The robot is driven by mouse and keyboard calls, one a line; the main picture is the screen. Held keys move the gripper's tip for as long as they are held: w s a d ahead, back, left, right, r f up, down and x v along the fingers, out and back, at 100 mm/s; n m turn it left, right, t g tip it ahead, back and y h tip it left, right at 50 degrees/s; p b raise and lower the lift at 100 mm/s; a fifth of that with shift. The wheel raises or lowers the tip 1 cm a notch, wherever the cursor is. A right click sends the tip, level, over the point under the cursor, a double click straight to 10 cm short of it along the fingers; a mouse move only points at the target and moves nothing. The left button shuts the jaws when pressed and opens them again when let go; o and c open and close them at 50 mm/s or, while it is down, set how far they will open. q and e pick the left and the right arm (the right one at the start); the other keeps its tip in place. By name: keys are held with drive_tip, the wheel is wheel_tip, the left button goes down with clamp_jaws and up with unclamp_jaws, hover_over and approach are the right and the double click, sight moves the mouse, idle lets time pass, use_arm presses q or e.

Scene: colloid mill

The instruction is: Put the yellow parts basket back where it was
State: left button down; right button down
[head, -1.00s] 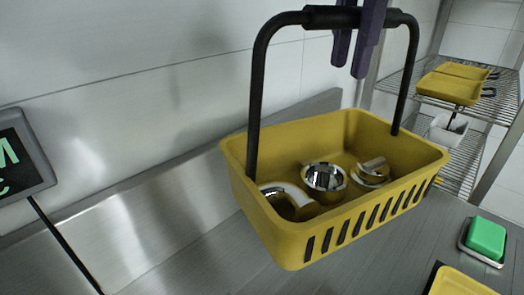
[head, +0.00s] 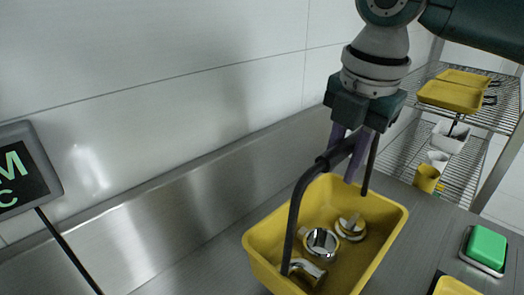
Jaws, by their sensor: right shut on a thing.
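The yellow parts basket (head: 372,258) is in the lower middle of the head view. Several shiny metal parts (head: 321,241) lie inside it. Its black handle (head: 297,210) stands up over the basket. My right gripper (head: 352,158), with purple fingers, comes down from the upper right and is shut on the top of the handle. The basket is low over the grey metal worktop; whether it touches the top cannot be told. Its near bottom corner is cut off by the frame edge. My left gripper is not in view.
A green block in a white dish (head: 487,246) sits on the worktop at right, by a yellow tray (head: 455,287) at the lower edge. A wire shelf with yellow trays (head: 452,94) stands at back right. A sign (head: 22,172) is at left. The worktop left of the basket is clear.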

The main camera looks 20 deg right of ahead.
sight(353, 145)
drive_tip(key=shift+w+f, duration=0.1)
drive_tip(key=shift+f, duration=2.7)
drive_tip(key=c, duration=0.7)
unclamp_jaws()
drive_tip(key=r, duration=0.4)
drive_tip(key=s+r, duration=0.1)
drive_tip(key=r, duration=0.3)
drive_tip(key=s+r, duration=0.1)
drive_tip(key=r, duration=0.2)
drive_tip(key=shift+a+r, duration=0.2)
drive_tip(key=shift+r, duration=0.2)
